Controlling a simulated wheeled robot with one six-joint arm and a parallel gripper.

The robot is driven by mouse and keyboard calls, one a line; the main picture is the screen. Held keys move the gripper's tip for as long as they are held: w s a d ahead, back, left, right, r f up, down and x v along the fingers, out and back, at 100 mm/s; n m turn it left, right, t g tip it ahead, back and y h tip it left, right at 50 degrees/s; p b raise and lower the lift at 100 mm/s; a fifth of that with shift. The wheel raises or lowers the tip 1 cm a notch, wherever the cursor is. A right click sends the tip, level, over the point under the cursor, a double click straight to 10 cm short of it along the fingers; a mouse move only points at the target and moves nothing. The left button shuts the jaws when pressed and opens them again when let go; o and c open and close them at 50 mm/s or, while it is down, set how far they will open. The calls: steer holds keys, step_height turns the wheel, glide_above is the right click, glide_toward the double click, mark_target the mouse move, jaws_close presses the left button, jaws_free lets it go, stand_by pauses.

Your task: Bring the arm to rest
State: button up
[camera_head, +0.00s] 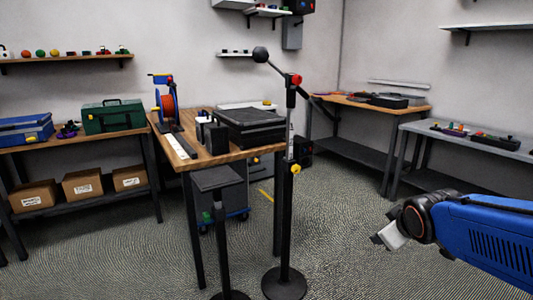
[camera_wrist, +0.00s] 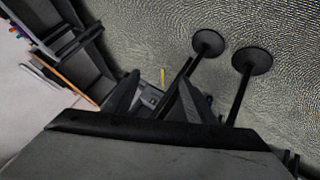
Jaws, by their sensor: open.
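My arm is blue and enters the camera_head view from the right edge, above bare floor. Its end, my gripper (camera_head: 384,238), points left and is empty. The gripper also shows in the camera_wrist view (camera_wrist: 153,97), with two dark fingers apart and nothing between them. Beyond the fingers are patterned floor, two round dark stand bases and shelving.
A black post (camera_head: 288,190) on a round base stands left of my gripper. A small stand (camera_head: 213,180) is beside it. A wooden table (camera_head: 188,162) carries a black case and an orange reel. A grey bench (camera_head: 470,138) stands behind my arm.

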steer(key=s+a+f+m+g, duration=0.1)
steer(key=s+f+m+g, duration=0.1)
steer(key=s, duration=0.8)
steer(key=s+a+f+m+g+y, duration=0.1)
steer(key=s+m, duration=0.3)
steer(key=s, duration=0.6)
steer(key=shift+s+a+f+g, duration=0.25)
steer(key=shift+a+f+g, duration=0.25)
steer(key=shift+a+g, duration=0.3)
